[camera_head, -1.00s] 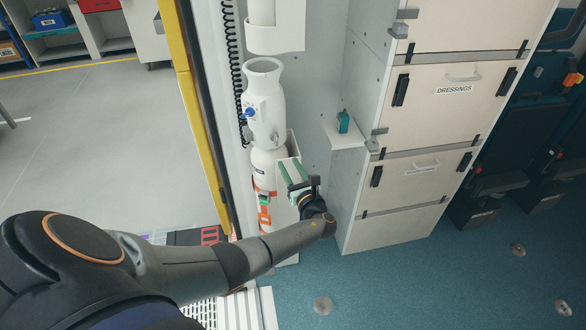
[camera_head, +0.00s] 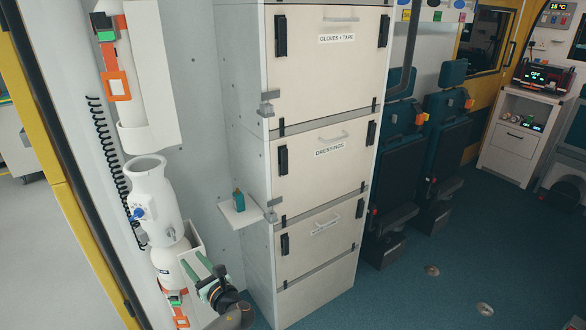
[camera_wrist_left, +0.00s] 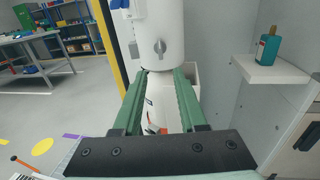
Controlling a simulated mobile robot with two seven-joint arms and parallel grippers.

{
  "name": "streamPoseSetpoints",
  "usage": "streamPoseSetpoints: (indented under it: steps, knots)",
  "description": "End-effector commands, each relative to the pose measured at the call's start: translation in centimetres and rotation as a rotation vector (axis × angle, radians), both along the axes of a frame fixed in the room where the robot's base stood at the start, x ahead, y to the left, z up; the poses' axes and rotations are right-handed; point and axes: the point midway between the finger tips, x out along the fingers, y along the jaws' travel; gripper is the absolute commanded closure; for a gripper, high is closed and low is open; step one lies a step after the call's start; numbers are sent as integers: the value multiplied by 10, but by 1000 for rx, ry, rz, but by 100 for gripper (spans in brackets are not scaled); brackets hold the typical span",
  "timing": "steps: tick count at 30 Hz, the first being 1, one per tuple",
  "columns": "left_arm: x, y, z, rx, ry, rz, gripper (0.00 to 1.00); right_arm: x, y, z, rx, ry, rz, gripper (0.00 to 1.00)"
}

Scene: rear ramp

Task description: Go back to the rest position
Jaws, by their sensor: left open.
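My left gripper (camera_head: 196,268) is low at the left of the head view, in front of a white cylinder (camera_head: 152,205) in a wall holder. In the left wrist view its two green fingers (camera_wrist_left: 160,76) stand apart with nothing clamped between them. The white cylinder (camera_wrist_left: 157,38) shows just beyond the fingertips; whether they touch it I cannot tell. My right gripper is not in view.
A cabinet with labelled drawers (camera_head: 330,165) stands right of my gripper. A small shelf (camera_head: 232,214) holds a teal bottle (camera_head: 239,199). A yellow door frame (camera_head: 75,225) is at the left. Folded seats (camera_head: 400,170) and open blue floor (camera_head: 400,300) lie right.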

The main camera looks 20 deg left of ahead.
Motion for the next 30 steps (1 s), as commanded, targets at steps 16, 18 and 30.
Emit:
streamPoseSetpoints:
  steps: [16, 18, 30]
  knots:
    - [-144, -131, -187, -1231, -332, 108, 59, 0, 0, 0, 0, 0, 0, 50]
    - [-171, -159, -195, -1448, -422, 193, 59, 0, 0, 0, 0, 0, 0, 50]
    - [-265, -249, -132, -2318, -968, 785, 59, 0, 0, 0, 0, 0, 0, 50]
